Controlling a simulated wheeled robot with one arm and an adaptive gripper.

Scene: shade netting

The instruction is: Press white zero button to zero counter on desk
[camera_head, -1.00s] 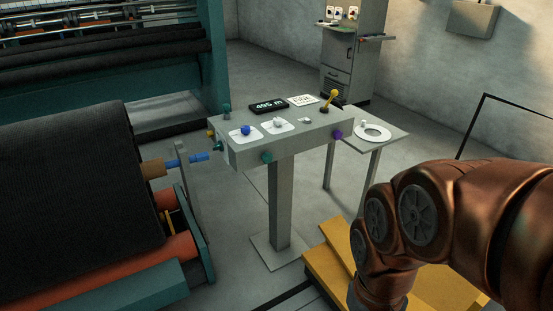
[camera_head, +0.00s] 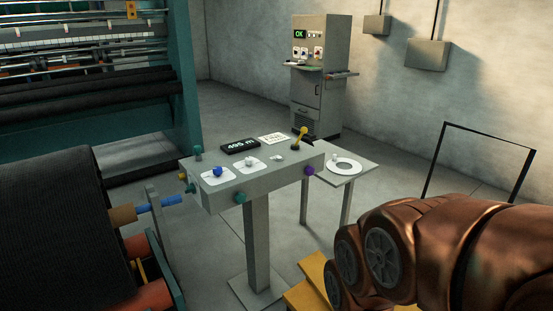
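The grey control desk (camera_head: 262,182) stands on a post in the middle of the view. The counter (camera_head: 239,146) on its top is a black display that reads about "495 m". A white button (camera_head: 250,160) sits on a white plate right of a blue button (camera_head: 217,171) on a similar plate. A small pale knob (camera_head: 279,157) lies further right, near a yellow lever (camera_head: 299,138). No label tells me which white control is the zero button. My copper-coloured arm fills the lower right, apart from the desk. My gripper is not in view.
A side table (camera_head: 343,168) with a white ring stands right of the desk. A grey cabinet (camera_head: 320,80) with an "OK" display is behind. A dark fabric roll (camera_head: 50,225) and teal machine frame (camera_head: 185,80) are at left. A yellow platform (camera_head: 312,285) lies below my arm.

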